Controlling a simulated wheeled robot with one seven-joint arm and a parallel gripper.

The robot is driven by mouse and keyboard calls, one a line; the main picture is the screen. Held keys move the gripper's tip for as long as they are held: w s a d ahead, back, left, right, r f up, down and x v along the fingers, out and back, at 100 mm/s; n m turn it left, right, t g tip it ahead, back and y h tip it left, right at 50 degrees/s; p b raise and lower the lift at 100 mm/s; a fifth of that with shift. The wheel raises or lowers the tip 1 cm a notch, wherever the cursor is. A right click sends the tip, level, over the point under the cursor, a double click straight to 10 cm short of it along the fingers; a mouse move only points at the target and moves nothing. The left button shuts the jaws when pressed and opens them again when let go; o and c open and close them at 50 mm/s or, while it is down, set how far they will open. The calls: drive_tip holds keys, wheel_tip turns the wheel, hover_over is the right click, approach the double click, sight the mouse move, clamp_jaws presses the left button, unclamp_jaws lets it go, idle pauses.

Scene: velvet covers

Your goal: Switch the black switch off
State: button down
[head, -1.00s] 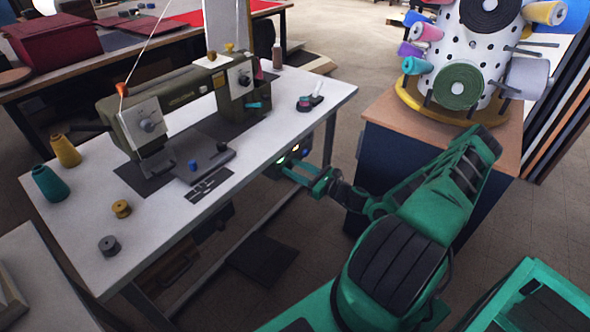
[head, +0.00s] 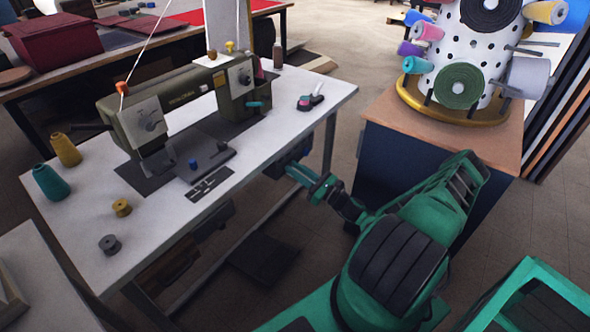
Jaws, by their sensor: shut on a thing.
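I cannot make out the black switch for certain. A dark box-like shape (head: 283,163) shows just under the front edge of the white sewing table (head: 283,128), and I cannot tell whether it is the switch. My gripper (head: 291,171) is at this shape, below the tabletop's front edge. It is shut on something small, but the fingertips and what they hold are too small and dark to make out. My green arm reaches to it from the lower right. The olive sewing machine (head: 180,98) stands on the table.
Thread cones (head: 52,182) and bobbins (head: 109,244) stand on the table's left part. A wooden-topped cabinet (head: 440,130) with a spool rack (head: 455,45) stands close to my arm's right. A treadle plate (head: 263,260) lies below. A green-framed crate (head: 540,295) is at lower right.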

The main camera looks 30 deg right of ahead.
drive_tip(key=shift+d, duration=0.15)
drive_tip(key=c, duration=1.6)
unclamp_jaws()
drive_tip(key=shift+o, duration=0.2)
drive_tip(key=shift+f, duration=0.1)
drive_tip(key=v, duration=1)
drive_tip(key=shift+s, duration=0.35)
drive_tip(key=shift+f, duration=0.15)
